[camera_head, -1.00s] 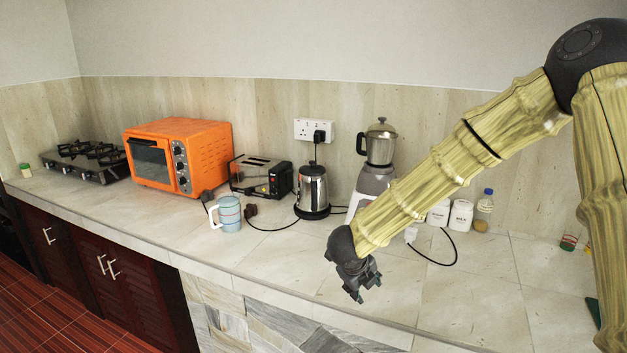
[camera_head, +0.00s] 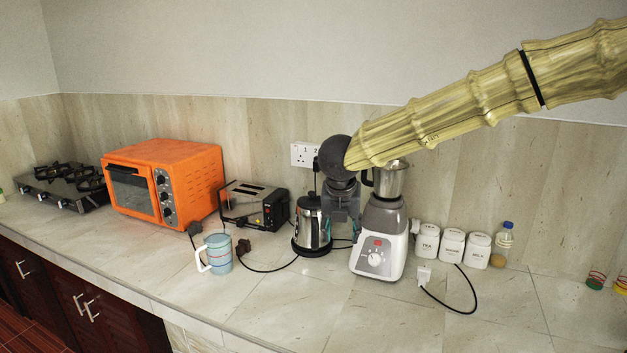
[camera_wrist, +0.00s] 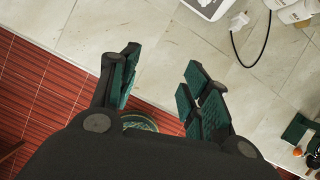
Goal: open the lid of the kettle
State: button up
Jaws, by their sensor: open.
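The steel kettle (camera_head: 313,230) with a black handle and base stands upright on the counter in the head view, between the toaster and the blender. Its black-topped lid (camera_head: 309,201) looks shut. My gripper (camera_head: 345,212) points down just right of the kettle, partly hidden behind it; I cannot tell whether they touch. In the wrist view my gripper (camera_wrist: 160,76) has its fingers well apart with nothing between them. The kettle does not show there; that view shows the counter edge and red floor below the fingers.
The white and grey blender (camera_head: 382,235) stands close right of the kettle, the black toaster (camera_head: 254,206) close left. A blue mug (camera_head: 218,254) and an orange oven (camera_head: 164,181) are further left. White canisters (camera_head: 452,246) stand right.

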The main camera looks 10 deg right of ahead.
aim_at(311, 202)
jog(key=u, duration=0.05)
jog(key=i, duration=1.4)
